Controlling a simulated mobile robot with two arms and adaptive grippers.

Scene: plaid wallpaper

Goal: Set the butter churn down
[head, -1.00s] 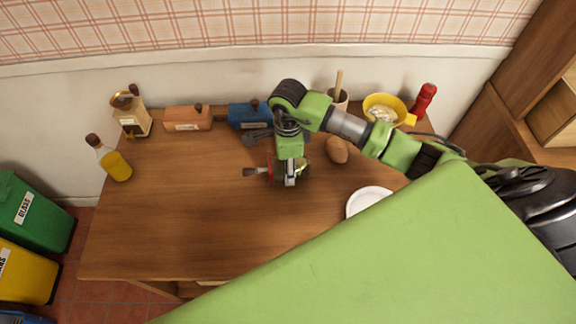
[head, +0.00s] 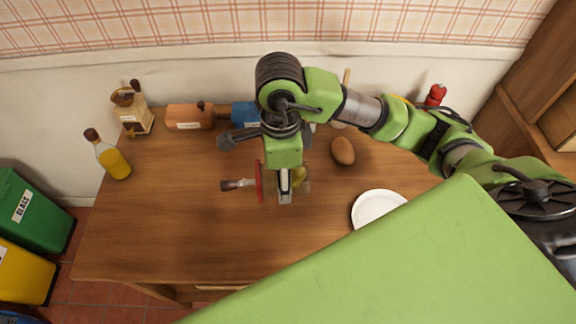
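The butter churn, as far as I can tell, is the thing with a red wheel and a dark wooden crank handle (head: 234,185) under my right gripper. A yellowish, glassy part (head: 301,181) of it shows to the right of the fingers. Most of its body is hidden by the gripper and arm. My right gripper (head: 285,190) points down over the middle of the wooden table and appears shut on the churn. It seems held above the table top, but the gap cannot be seen clearly. My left gripper is not in view.
The wooden table (head: 160,235) is bare at front and left. A white plate (head: 378,208) lies right, a brown egg-shaped thing (head: 343,151) behind it. Along the back stand a grinder (head: 134,113), a brown box (head: 188,117) and a blue box (head: 243,114). An oil bottle (head: 114,161) stands left.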

